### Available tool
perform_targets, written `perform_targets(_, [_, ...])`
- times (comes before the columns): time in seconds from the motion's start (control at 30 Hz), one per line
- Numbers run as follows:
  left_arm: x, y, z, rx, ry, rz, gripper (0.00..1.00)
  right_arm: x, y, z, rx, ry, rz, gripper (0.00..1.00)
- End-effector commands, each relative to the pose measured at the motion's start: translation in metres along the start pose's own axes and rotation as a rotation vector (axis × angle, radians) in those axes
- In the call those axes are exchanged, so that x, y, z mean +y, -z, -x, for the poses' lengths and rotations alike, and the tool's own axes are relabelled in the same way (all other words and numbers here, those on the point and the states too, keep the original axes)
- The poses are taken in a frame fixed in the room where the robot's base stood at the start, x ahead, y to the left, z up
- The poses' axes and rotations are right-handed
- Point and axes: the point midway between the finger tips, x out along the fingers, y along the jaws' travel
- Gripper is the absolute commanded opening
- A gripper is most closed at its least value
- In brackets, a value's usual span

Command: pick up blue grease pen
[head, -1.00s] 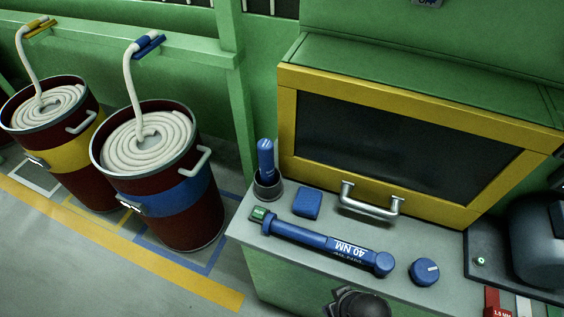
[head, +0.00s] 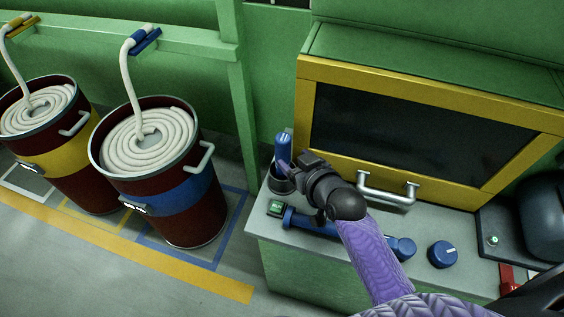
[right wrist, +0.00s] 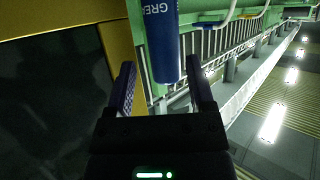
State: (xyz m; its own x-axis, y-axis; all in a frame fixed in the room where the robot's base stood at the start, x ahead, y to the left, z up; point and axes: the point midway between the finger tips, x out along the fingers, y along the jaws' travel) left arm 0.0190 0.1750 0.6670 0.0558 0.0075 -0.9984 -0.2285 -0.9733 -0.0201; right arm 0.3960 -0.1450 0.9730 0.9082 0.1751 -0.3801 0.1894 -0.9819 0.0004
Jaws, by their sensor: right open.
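The blue grease pen (head: 283,147) stands upright in a small dark cup (head: 279,184) at the left end of the grey bench top. My right gripper (head: 292,165) comes in from the right at the pen, with its jaws open. In the right wrist view the pen (right wrist: 162,42), with part of its white lettering showing, has its free end between the two spread fingers (right wrist: 163,90). Gaps show on both sides of it. My left gripper is not in view.
A blue torque wrench (head: 313,222), partly hidden by my right arm, and a blue knob (head: 443,254) lie on the bench. A yellow-framed cabinet (head: 430,172) with a metal handle (head: 388,191) stands behind. Two hose drums (head: 178,217) stand on the floor at left.

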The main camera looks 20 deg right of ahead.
Motion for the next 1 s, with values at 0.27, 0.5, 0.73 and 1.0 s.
perform_targets(0.27, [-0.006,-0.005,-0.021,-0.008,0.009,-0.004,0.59,-0.004,0.001,-0.052,-0.002,0.0,-0.002,0.69])
perform_targets(0.5, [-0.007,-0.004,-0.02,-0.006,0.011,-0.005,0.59,-0.003,0.004,-0.057,-0.003,0.0,0.0,0.69])
perform_targets(0.73, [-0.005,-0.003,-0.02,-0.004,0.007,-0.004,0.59,-0.003,0.003,-0.056,-0.004,0.0,0.0,0.26])
perform_targets(1.0, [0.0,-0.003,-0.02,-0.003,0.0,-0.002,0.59,-0.003,0.003,-0.056,-0.004,0.0,0.0,0.0])
